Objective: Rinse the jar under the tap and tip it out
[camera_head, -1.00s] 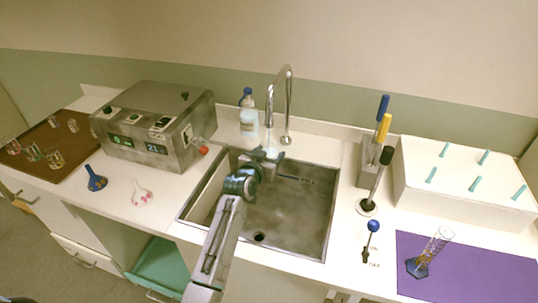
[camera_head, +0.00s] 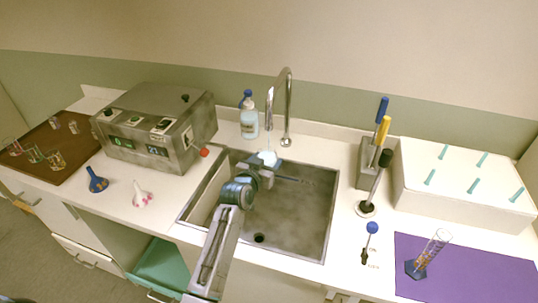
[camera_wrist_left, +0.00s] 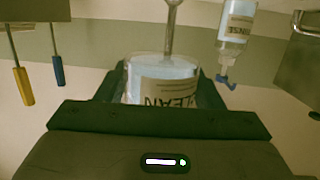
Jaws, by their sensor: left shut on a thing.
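My left gripper (camera_head: 262,168) is shut on a clear glass jar (camera_head: 267,158) over the back of the sink (camera_head: 290,215). In the left wrist view the jar (camera_wrist_left: 163,78) sits between the dark fingers, with pale contents and a label that seems to read CLEAN. The chrome tap (camera_head: 288,100) arches above, its spout over the jar. I cannot tell whether water is running. A blue-knobbed lever (camera_head: 372,228) stands on the counter right of the sink, beside small ON/OFF-like markings. My right gripper is not in view.
A labelled bottle (camera_head: 249,122) stands behind the sink, left of the tap. A grey metal machine (camera_head: 155,125) is at left. A holder (camera_head: 365,165) with blue and yellow handled tools, a white box (camera_head: 465,185) and a purple mat (camera_head: 460,272) are at right.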

